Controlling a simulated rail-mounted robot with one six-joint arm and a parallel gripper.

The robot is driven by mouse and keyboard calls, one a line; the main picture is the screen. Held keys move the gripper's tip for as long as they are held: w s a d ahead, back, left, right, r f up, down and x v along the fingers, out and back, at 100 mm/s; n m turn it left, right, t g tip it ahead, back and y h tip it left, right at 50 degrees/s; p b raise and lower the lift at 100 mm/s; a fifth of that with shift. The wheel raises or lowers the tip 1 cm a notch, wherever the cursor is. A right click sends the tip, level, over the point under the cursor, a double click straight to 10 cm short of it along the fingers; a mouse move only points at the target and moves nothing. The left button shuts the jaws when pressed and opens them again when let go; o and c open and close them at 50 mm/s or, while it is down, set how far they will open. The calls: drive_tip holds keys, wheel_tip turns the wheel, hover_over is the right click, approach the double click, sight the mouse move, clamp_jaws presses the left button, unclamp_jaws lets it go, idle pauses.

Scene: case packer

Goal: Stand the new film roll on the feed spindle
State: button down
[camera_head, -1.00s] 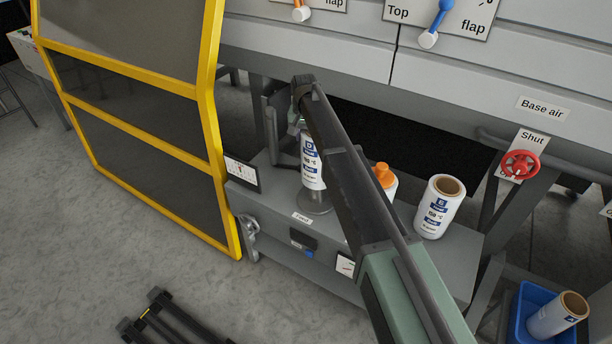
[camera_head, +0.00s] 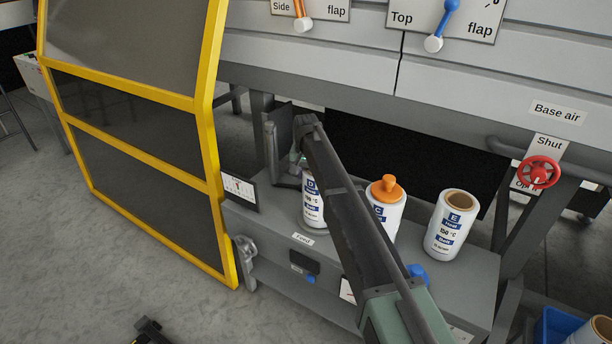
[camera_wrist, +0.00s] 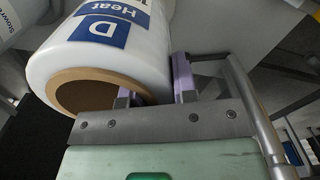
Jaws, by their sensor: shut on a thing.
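The film roll marked D (camera_head: 313,208) is white with a blue label and stands upright at the "Feed" label (camera_head: 303,239) on the grey shelf. The feed spindle is hidden, and I cannot tell whether the roll's bottom touches its base. In the wrist view, roll D (camera_wrist: 120,50) shows its brown core end close up. My gripper (camera_wrist: 160,88) is shut on the roll's wall at this end, with one finger at the core opening and the other outside. In the head view my arm hides most of the gripper.
Roll C (camera_head: 385,218) with an orange plug and roll E (camera_head: 450,228) stand to the right on the shelf (camera_head: 470,275). A yellow-framed guard (camera_head: 212,150) is at left. A small panel (camera_head: 240,190) stands near the feed place. A blue bin (camera_head: 550,325) is at lower right.

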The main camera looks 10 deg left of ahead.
drive_tip(key=c, duration=0.9)
unclamp_jaws()
drive_tip(key=shift+f, duration=0.1)
wheel_tip(320, 180, up, 12)
drive_tip(key=p, duration=1.2)
drive_tip(key=shift+r, duration=0.2)
drive_tip(key=s+d, duration=1.4)
drive_tip(key=s, duration=0.4)
drive_tip(key=s+d, duration=1.4)
drive_tip(key=s, duration=0.4)
